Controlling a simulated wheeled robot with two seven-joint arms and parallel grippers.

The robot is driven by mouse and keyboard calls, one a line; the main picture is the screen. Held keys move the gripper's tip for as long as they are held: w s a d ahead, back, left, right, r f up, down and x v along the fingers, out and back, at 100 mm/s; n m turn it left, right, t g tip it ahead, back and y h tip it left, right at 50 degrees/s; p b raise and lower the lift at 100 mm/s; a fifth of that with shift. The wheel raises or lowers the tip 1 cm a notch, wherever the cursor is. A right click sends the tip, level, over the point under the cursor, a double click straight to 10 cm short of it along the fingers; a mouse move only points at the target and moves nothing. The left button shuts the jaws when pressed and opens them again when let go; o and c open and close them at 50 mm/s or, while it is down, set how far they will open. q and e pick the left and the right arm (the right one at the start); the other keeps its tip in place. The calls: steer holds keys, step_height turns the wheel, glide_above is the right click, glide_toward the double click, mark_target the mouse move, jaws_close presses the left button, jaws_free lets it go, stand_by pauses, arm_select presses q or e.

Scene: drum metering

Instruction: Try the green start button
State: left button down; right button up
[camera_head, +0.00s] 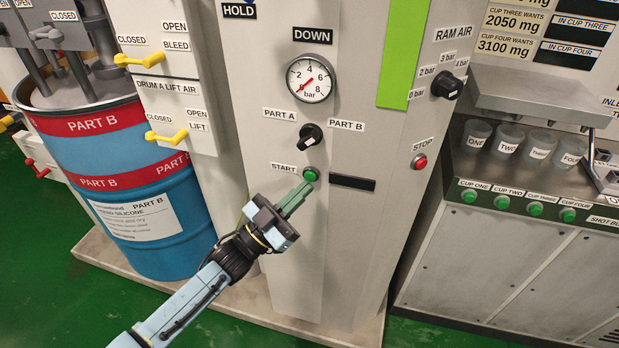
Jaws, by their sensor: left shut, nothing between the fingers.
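The green start button (311,174) sits on the front of the grey cabinet (350,230), right of a START label (284,167). My left gripper (301,188) comes up from the lower left, with its green fingers shut and empty. Its fingertips are just below and left of the button in the picture. I cannot tell whether they touch it. The button's top still shows. My right gripper is not in view.
Above the button are a PART A/PART B selector (311,135) and a gauge (310,79) with a red needle. A red stop button (419,162) is at the right. A blue drum (120,150) stands left, and cup buttons (502,202) line the right bench.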

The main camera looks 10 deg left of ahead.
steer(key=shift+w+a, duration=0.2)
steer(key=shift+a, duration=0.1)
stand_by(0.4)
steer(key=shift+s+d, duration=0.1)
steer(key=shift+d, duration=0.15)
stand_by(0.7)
arm_select(q)
steer(key=shift+w, duration=0.15)
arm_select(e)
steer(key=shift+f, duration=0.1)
arm_select(q)
steer(key=shift+w, duration=0.25)
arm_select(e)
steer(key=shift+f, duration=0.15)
arm_select(q)
steer(key=shift+w+b, duration=0.45)
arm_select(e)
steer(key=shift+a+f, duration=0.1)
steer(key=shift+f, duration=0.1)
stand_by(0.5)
arm_select(q)
steer(key=shift+s+p, duration=0.55)
steer(key=shift+s, duration=0.3)
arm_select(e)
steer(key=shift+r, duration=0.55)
